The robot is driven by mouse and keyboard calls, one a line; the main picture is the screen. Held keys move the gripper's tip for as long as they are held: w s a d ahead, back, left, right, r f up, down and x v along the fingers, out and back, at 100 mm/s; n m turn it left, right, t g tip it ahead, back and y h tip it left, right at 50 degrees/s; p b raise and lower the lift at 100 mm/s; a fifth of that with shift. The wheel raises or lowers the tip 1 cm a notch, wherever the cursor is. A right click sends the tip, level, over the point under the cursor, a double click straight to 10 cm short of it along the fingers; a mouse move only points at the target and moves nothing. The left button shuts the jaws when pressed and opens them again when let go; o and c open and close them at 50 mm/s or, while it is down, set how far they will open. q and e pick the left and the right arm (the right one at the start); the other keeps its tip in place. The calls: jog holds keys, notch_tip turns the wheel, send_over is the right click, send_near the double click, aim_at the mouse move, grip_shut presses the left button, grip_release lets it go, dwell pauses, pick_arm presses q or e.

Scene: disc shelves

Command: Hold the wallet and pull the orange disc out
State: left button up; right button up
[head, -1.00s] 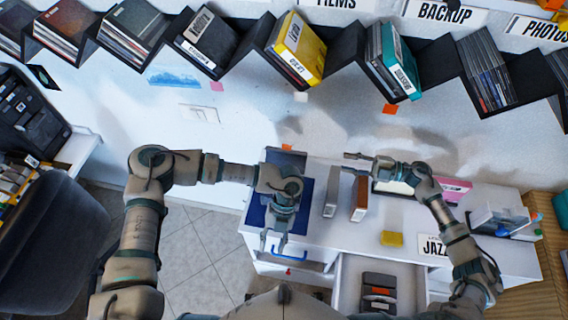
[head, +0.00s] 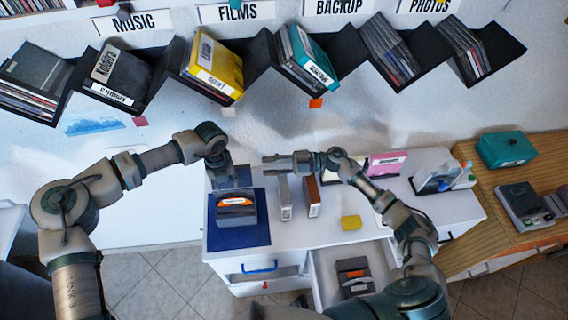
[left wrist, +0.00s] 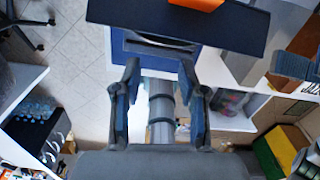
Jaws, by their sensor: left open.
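The dark wallet (head: 237,214) sits on a blue mat (head: 240,238) on the white desk. An orange disc (head: 235,201) shows at its top, in front of a grey-blue panel. In the left wrist view, a dark panel (left wrist: 180,25) crosses the top, with the orange piece (left wrist: 200,3) at the upper edge. My left gripper (left wrist: 160,68) is open and empty, its fingers pointing toward the panel and apart from it. In the head view, its hand is just behind the wallet and its fingertips are hard to see. My right gripper (head: 268,158) points left above the desk, right of the wallet; its finger gap is unclear.
Two upright cases (head: 285,198) stand right of the mat. Zigzag disc shelves (head: 255,60) line the wall. A wooden counter (head: 500,215) is at right.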

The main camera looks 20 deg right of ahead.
aim_at(241, 168)
pick_arm(q)
jog(key=shift+d, duration=0.25)
pick_arm(e)
jog(key=x, duration=0.7)
jog(key=shift+w, duration=0.1)
jog(key=shift+w+a+f, duration=0.1)
jog(key=shift+w+a, duration=0.2)
jog(key=shift+a, duration=0.4)
jog(key=shift+x, duration=0.85)
pick_arm(q)
jog(key=shift+a, duration=0.2)
pick_arm(e)
jog(key=shift+s+a, duration=0.15)
jog(key=shift+a, duration=0.05)
grip_shut()
pick_arm(q)
jog(key=shift+s+d, duration=0.1)
jog(key=shift+d, duration=0.45)
pick_arm(e)
jog(key=shift+d+f, duration=0.1)
jog(key=shift+d, duration=0.5)
pick_arm(q)
jog(key=shift+a, duration=0.4)
pick_arm(e)
jog(key=shift+a+f, duration=0.15)
jog(key=shift+a, duration=0.25)
